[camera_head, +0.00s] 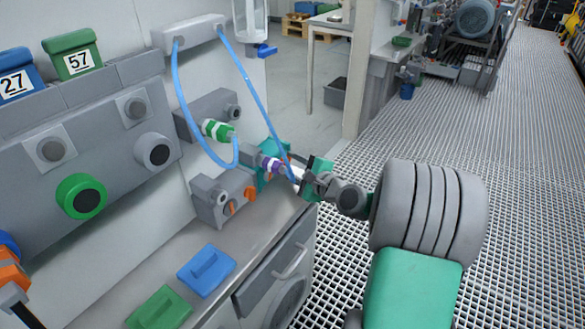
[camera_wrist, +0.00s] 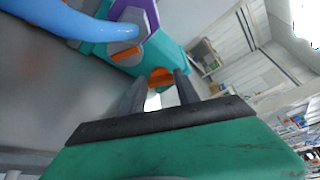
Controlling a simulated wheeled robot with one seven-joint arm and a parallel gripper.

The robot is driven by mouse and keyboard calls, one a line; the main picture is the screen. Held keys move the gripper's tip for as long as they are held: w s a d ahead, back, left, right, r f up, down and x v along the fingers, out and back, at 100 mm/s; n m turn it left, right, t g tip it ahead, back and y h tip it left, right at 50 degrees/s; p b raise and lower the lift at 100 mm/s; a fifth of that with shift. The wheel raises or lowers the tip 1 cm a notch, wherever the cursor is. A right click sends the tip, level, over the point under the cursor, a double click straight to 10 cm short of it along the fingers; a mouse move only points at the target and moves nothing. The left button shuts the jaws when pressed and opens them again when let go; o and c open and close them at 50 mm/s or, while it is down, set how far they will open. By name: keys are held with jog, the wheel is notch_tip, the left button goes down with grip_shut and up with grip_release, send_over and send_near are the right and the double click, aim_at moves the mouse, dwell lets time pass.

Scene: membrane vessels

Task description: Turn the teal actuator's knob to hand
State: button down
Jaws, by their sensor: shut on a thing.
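The teal actuator (camera_head: 272,158) is on the bench by the wall in the head view, partly hidden by a blue hose and my gripper (camera_head: 300,164). In the wrist view its teal body (camera_wrist: 168,54) lies ahead, with the orange knob (camera_wrist: 160,76) at its near end. My gripper's two dark fingers (camera_wrist: 160,84) stand on either side of that knob and are shut on it. A purple part with a grey hexagonal piece (camera_wrist: 126,31) sits beside the teal body, with another orange piece (camera_wrist: 127,54) on it.
A grey block with an orange knob (camera_head: 222,197) stands nearby. Blue (camera_head: 207,270) and green (camera_head: 160,309) blocks lie on the bench. Grated floor is open to the right.

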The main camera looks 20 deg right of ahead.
dwell(0.3)
jog(key=c, duration=0.9)
grip_release()
jog(key=v, duration=0.8)
